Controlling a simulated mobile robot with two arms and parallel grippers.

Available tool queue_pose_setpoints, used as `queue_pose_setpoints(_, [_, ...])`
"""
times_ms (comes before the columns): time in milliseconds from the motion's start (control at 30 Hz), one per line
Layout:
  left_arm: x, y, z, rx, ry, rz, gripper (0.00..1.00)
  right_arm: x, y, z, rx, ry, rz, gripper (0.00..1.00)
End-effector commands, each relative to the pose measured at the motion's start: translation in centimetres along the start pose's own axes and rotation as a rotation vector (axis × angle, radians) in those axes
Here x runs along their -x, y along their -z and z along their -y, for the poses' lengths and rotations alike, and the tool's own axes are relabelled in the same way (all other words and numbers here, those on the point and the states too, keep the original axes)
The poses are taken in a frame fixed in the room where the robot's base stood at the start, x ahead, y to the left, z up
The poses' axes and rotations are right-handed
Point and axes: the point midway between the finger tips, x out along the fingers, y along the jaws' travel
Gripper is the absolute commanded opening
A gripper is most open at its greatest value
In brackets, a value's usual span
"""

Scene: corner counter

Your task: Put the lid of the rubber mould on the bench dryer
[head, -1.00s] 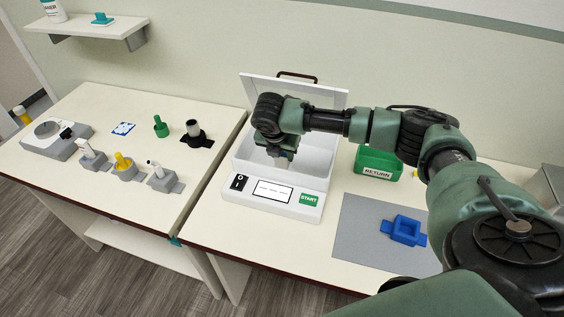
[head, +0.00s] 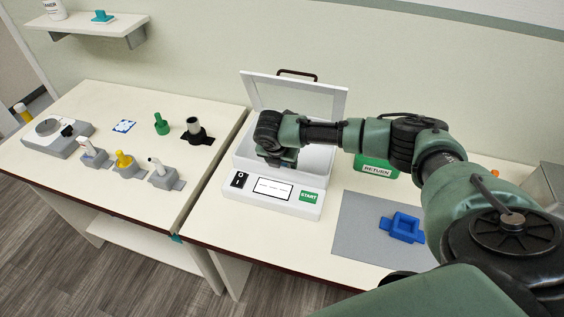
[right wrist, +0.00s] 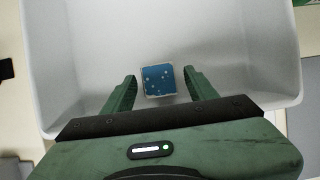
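The white bench dryer (head: 319,165) stands on the right counter with its windowed lid (head: 294,97) raised. My right gripper (head: 277,162) is down in its basin. In the right wrist view the gripper (right wrist: 160,82) is open, with a finger on each side of a small blue speckled square (right wrist: 158,81) on the basin floor. Gaps show between the fingers and the square. I cannot tell whether it is the mould's lid; it is hidden in the head view. A blue square mould (head: 404,228) with side tabs lies on a grey mat. My left gripper is not in view.
A green RETURN bin (head: 376,170) stands right of the dryer, partly behind my right arm. The left counter (head: 82,103) holds a grey device (head: 57,136), several stamp-like tools and a speckled blue-white patch (head: 123,126). The dryer's basin walls (right wrist: 48,62) surround the gripper.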

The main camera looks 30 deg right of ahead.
Motion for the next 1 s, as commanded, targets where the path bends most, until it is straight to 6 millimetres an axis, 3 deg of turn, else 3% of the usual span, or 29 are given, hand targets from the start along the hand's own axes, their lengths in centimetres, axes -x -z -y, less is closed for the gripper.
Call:
queue_pose_setpoints(333, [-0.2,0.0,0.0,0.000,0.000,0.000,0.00,1.1,-0.1,-0.1,0.000,-0.002,0.000,0.57])
queue_pose_setpoints(800, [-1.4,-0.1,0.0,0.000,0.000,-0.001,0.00,10.3,-0.1,-0.1,0.000,-0.003,0.001,0.57])
queue_pose_setpoints(1000, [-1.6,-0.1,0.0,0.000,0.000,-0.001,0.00,12.1,-0.1,0.0,-0.002,0.000,0.000,0.57])
